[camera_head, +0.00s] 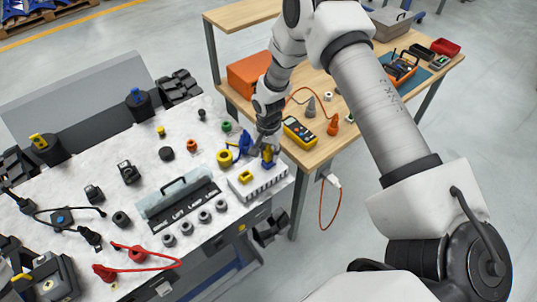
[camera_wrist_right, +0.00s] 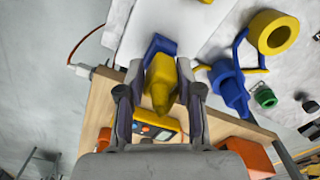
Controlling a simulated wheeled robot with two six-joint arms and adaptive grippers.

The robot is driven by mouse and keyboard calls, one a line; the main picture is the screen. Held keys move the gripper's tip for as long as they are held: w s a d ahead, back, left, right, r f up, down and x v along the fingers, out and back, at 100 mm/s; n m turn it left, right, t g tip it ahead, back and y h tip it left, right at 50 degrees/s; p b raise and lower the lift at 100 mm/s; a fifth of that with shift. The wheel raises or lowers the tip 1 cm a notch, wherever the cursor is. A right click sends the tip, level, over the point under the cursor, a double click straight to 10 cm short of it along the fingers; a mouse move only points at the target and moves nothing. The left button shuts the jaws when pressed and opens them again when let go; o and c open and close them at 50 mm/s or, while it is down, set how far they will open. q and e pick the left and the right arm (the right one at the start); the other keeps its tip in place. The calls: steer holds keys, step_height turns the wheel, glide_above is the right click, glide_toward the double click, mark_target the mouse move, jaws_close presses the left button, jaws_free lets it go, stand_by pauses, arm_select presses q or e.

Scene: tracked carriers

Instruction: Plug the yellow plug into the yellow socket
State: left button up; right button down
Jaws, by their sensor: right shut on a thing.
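My right gripper (camera_head: 265,138) is shut on the yellow plug (camera_wrist_right: 160,84), which sits between the two fingers in the right wrist view. In the head view the plug (camera_head: 268,151) is at the far right end of a white socket strip (camera_head: 262,188). A blue piece (camera_wrist_right: 160,44), likely a blue socket, lies right at the plug's far end; I cannot tell whether they touch. A yellow block (camera_head: 245,177), likely the yellow socket, stands on the strip to the left of the plug. My left gripper is not in view.
A blue plug (camera_head: 242,143) with a cord and a yellow ring (camera_head: 225,158) lie beside the strip. A wooden table (camera_head: 310,152) with a yellow meter (camera_head: 299,132) and an orange box (camera_head: 248,73) stands behind.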

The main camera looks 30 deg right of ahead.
mark_target(269, 147)
steer(key=shift+s+r+p, duration=0.1)
steer(key=shift+r+p, duration=0.35)
steer(key=shift+r, duration=0.3)
steer(key=shift+r+p, duration=0.35)
steer(key=shift+r+p, duration=0.9)
steer(key=shift+r, duration=0.05)
steer(key=shift+r+p, duration=0.8)
steer(key=shift+r, duration=0.1)
steer(key=shift+f, duration=0.1)
